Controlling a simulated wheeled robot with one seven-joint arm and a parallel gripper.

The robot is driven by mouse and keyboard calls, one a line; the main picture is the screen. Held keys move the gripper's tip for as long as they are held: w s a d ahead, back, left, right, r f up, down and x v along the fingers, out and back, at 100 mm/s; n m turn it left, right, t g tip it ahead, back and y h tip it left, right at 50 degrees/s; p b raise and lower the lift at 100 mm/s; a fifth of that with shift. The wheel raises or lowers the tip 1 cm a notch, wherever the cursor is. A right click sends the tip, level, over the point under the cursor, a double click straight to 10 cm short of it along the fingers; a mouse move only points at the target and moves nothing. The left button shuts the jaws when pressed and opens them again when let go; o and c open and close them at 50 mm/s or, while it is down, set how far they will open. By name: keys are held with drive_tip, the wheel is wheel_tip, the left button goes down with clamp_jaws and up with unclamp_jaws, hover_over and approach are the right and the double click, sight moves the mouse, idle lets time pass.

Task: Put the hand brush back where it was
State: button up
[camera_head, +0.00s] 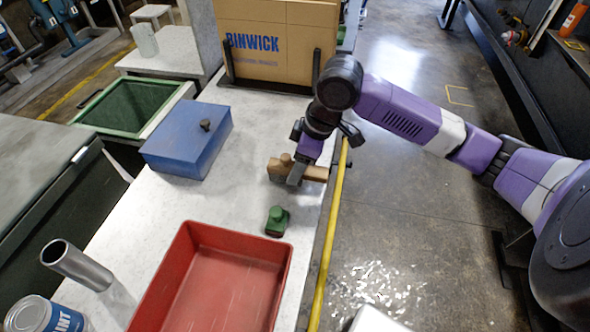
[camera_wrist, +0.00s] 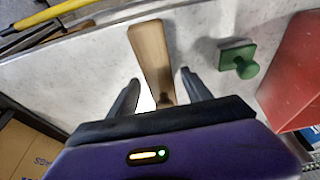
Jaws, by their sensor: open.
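The brown wooden hand brush (camera_head: 315,173) lies on the pale counter near its right edge in the head view. In the wrist view its plain wooden length (camera_wrist: 150,48) runs away from me, between the fingertips. My gripper (camera_head: 297,174) is low over the brush in the head view, partly hiding it. In the wrist view my gripper (camera_wrist: 160,78) has its two fingers spread wide, one on each side of the wood, with gaps on both sides. The end nearest my palm is hidden, and no bristles show clearly.
A green knobbed piece (camera_head: 277,221) and a red tray (camera_head: 186,246) stand nearer. A blue box (camera_head: 188,140) is left, a cardboard box (camera_head: 270,45) behind. A yellow strip (camera_head: 328,235) runs along the counter edge. A metal tube (camera_head: 78,265) stands front left.

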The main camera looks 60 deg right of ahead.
sight(309, 169)
drive_tip(key=v, duration=0.9)
